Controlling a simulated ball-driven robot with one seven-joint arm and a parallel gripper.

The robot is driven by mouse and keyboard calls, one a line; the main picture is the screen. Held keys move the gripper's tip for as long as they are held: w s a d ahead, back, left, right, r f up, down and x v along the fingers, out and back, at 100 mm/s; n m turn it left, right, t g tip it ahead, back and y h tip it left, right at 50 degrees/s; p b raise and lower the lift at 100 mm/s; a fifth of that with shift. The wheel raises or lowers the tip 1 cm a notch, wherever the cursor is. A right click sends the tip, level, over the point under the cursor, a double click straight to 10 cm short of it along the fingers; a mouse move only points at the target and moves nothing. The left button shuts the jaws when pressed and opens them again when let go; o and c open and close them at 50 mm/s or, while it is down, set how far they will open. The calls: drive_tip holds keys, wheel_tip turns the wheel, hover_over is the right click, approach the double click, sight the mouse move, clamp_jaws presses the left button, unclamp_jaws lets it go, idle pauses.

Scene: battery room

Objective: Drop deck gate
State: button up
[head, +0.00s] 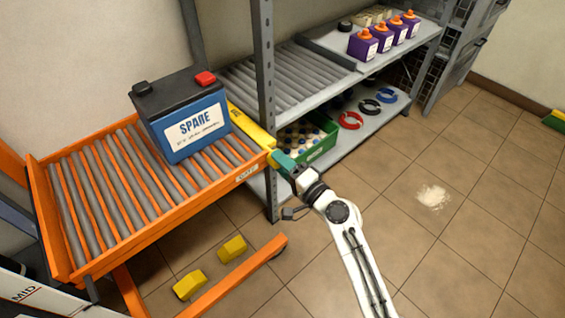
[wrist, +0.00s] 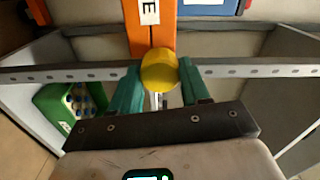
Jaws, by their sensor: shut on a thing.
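The yellow deck gate (head: 250,127) is a bar along the right end of the orange roller deck (head: 112,258), between the deck and the shelf. Its near end meets my gripper (head: 280,158). In the wrist view a round yellow knob (wrist: 159,70) sits between my gripper's teal fingers (wrist: 159,85), which are shut on it. The orange deck edge lies just beyond the knob. A blue and black battery marked SPARE (head: 187,117) stands upright on the rollers, left of the gate. The fingers partly hide the knob's sides.
A grey shelf (head: 330,92) with rollers stands right behind the gate, its upright post (head: 265,80) close by. A green crate (head: 318,152) sits on its lower level. Yellow chocks (head: 190,284) lie below the deck. Open tiled floor spreads right, with a white powder patch (head: 433,196).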

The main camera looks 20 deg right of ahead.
drive_tip(key=shift+f, duration=0.1)
idle(0.3)
drive_tip(key=o, duration=1.1)
drive_tip(key=shift+c, duration=0.2)
drive_tip(key=v, duration=1.1)
drive_tip(key=shift+w, duration=0.1)
